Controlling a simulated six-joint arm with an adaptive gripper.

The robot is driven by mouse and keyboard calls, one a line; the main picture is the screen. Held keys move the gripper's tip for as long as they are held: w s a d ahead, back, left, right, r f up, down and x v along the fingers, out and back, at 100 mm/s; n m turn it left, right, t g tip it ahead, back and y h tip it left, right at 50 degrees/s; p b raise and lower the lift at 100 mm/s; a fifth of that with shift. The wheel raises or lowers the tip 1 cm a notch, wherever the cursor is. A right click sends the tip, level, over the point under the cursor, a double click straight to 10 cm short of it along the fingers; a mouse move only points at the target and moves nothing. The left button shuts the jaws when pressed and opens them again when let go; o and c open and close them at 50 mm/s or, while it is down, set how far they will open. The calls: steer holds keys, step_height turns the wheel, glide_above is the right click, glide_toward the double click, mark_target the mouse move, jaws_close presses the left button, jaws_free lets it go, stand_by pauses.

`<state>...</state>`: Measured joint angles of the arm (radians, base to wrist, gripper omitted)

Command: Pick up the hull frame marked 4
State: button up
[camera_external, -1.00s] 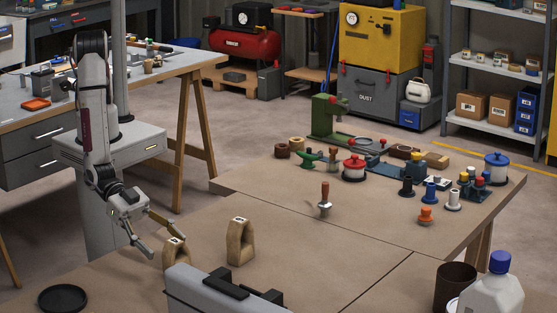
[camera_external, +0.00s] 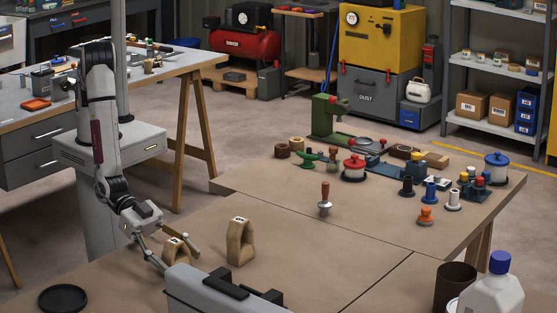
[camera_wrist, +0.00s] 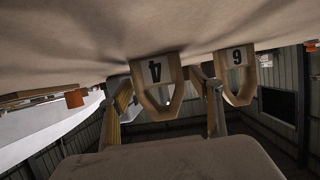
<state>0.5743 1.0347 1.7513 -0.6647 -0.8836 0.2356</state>
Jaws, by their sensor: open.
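The hull frame marked 4 (camera_wrist: 170,82) is a tan wooden arch with a white number plate, upside down in the wrist view. It appears between my two fingers, with gaps visible at both sides. In the external view this frame (camera_external: 176,246) stands on the table at the lower left, partly hidden by my gripper (camera_external: 180,256). My gripper is open around or just before it, one finger at each side; contact cannot be told. A second hull frame (camera_external: 240,243), marked 6 in the wrist view (camera_wrist: 241,84), stands to its right, outside my fingers.
A grey box-shaped machine (camera_external: 215,295) stands close in front of the frames. A black round dish (camera_external: 62,298) lies at the lower left. A wooden-handled tool (camera_external: 325,199) stands farther right. The table between is mostly clear.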

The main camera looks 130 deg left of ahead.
steer(key=c, duration=1.3)
steer(key=shift+o, duration=0.2)
steer(key=shift+r, duration=0.15)
steer(key=shift+r, duration=4.9)
